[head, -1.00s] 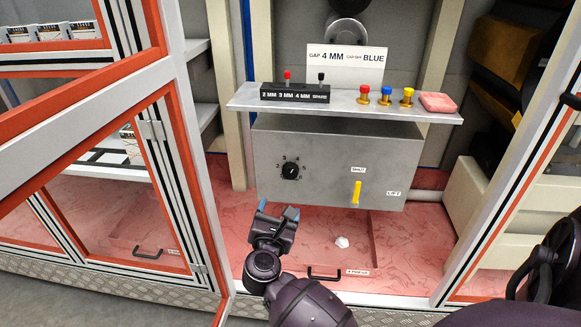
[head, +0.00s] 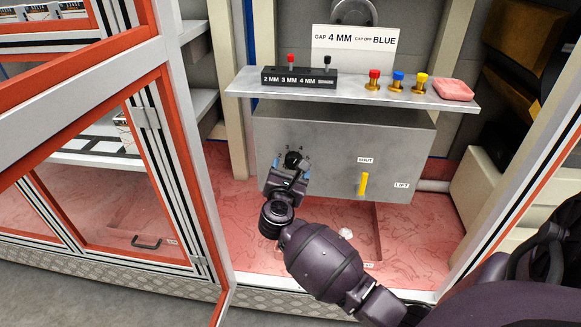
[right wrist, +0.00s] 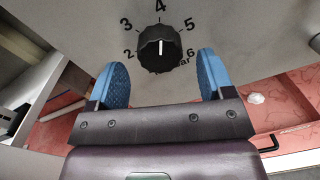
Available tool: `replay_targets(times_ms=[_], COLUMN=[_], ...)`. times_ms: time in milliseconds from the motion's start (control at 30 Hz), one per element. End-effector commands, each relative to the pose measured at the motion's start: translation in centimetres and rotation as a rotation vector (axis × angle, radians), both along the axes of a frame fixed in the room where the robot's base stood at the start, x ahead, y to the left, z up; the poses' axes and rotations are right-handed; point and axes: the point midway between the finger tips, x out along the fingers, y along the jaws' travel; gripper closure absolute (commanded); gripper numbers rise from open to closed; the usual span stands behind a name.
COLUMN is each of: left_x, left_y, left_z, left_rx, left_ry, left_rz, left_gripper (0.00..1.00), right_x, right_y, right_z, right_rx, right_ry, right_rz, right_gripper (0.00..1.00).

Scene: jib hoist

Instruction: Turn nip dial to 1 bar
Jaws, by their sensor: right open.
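The nip dial is a round black knob (right wrist: 160,46) with a white pointer line, on the front of a grey metal box (head: 330,150). In the right wrist view the numbers 2 to 6 show around it, and its white line is near upright, below the 4; which end points is unclear. The bottom of the scale is hidden. In the head view the dial (head: 293,160) is partly covered by my right gripper (head: 291,172). The right gripper is open, its blue fingertips (right wrist: 162,82) on either side of and below the knob, apart from it. My left gripper is not seen.
A yellow lever (head: 363,184) by a SHUT label sits right on the box. A shelf (head: 350,92) above holds a black block (head: 299,79), coloured knobs (head: 398,82) and a pink block (head: 453,89). An open orange-edged door frame (head: 185,150) stands left.

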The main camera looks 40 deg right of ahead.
Motion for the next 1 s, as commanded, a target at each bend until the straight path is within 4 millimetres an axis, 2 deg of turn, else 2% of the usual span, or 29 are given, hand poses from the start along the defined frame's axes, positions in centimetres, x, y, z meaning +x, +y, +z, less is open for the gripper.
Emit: replay_targets(times_ms=[200, 533, 867, 1000], left_x=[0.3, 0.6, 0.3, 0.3], left_y=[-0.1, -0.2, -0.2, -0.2], left_z=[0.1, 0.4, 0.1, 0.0], left_rx=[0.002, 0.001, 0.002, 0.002], left_ry=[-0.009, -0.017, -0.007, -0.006], left_rz=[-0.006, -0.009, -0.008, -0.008], left_gripper=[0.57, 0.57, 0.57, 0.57], right_x=[1.1, 1.3, 1.3, 1.3], right_y=[-1.4, -1.7, -1.7, -1.6], right_z=[-0.1, 0.0, 0.0, 0.0], right_rx=[0.0, 0.001, 0.001, -0.002], right_ry=[0.001, 0.0, 0.001, 0.004], right_rz=[0.0, 0.0, 0.0, 0.0], right_gripper=[0.25, 0.25, 0.74, 0.75])
